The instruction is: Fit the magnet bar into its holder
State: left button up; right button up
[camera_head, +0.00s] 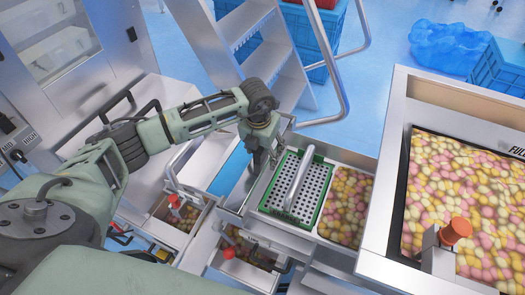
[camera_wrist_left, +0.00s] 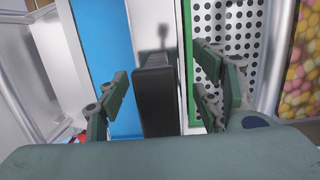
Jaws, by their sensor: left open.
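My left gripper (camera_head: 271,153) is open and points down beside the left edge of a perforated metal plate in a green frame (camera_head: 323,206) with a raised metal handle (camera_head: 299,181). In the left wrist view, a dark upright bar (camera_wrist_left: 155,95) stands between the two spread fingers, with gaps on both sides. It may be the magnet bar; I cannot tell for sure. The perforated plate (camera_wrist_left: 241,30) shows behind the right finger. I cannot make out the holder with certainty. My right gripper is not in view.
Bins of pink and yellow snacks (camera_head: 347,205) lie to the right, with a larger metal hopper (camera_head: 385,180) beyond. Red knobs (camera_head: 229,253) stand on lower bins. Metal steps with a handrail (camera_head: 341,100) rise behind the gripper. Blue crates (camera_head: 500,68) stand at the back.

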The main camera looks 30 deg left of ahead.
pick_arm(q)
jog(key=shift+s+f, duration=0.1)
jog(key=shift+f, duration=0.1)
jog(key=r, duration=0.5)
jog(key=s+r, duration=0.1)
jog(key=r, duration=0.2)
jog(key=shift+r, duration=0.1)
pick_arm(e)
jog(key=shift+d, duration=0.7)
